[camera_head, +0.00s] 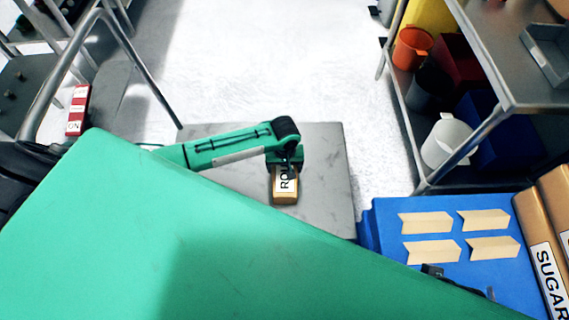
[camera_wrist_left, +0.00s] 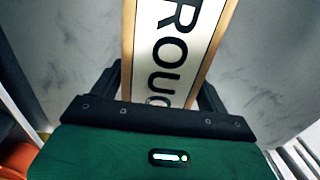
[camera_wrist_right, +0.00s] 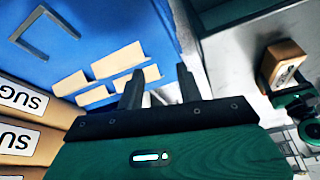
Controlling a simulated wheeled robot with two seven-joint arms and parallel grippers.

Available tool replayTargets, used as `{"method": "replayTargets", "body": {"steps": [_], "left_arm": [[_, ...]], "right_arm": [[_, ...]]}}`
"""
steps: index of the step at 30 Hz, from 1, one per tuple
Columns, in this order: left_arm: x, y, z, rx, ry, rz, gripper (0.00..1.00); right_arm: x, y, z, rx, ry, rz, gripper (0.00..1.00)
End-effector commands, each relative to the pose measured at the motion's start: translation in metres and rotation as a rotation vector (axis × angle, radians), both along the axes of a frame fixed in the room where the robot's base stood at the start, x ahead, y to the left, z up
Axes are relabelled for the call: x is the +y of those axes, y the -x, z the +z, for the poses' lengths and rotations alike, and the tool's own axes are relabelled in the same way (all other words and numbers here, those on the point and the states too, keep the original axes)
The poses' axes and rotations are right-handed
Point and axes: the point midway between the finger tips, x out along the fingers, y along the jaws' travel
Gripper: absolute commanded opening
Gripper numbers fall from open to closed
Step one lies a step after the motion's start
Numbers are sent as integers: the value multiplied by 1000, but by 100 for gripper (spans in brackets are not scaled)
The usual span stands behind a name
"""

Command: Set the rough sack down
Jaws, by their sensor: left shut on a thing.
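The rough sack (camera_head: 285,190) is a tan block-shaped bag with a white label starting "RO". My left gripper (camera_head: 285,163) is shut on it from above, over the grey metal tabletop (camera_head: 328,205) in the head view. In the left wrist view the sack's label (camera_wrist_left: 175,45) reads "ROUG" between the two fingers. The sack also shows at the right of the right wrist view (camera_wrist_right: 285,62). I cannot tell whether its underside touches the tabletop. My right gripper (camera_wrist_right: 160,85) is open and empty, above the blue surface.
A blue surface (camera_head: 385,225) at the right bears several folded tan pieces (camera_head: 425,222) and sugar bags (camera_head: 545,265). A metal rack (camera_head: 480,60) with bins stands at the back right. A red-and-white box (camera_head: 78,110) is at the left. The tabletop around the sack is clear.

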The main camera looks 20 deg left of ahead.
Motion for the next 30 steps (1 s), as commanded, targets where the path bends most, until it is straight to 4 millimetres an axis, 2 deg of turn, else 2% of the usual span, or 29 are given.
{"method": "replayTargets", "body": {"steps": [6,7,10,21,24,30], "left_arm": [[-1,-1,0,-2,2,1,19],[0,0,-2,0,1,1,79],[0,0,-2,0,1,0,99],[0,0,2,-1,0,0,99],[0,-1,17,-2,1,1,99],[-1,-1,61,-3,1,0,99]], "right_arm": [[0,-1,-1,2,0,0,36],[0,-1,-2,3,1,0,36],[0,-1,-3,3,1,0,36],[0,-1,-2,2,1,1,36],[1,-2,2,-2,-1,1,36],[2,-7,-28,37,4,1,36]]}}
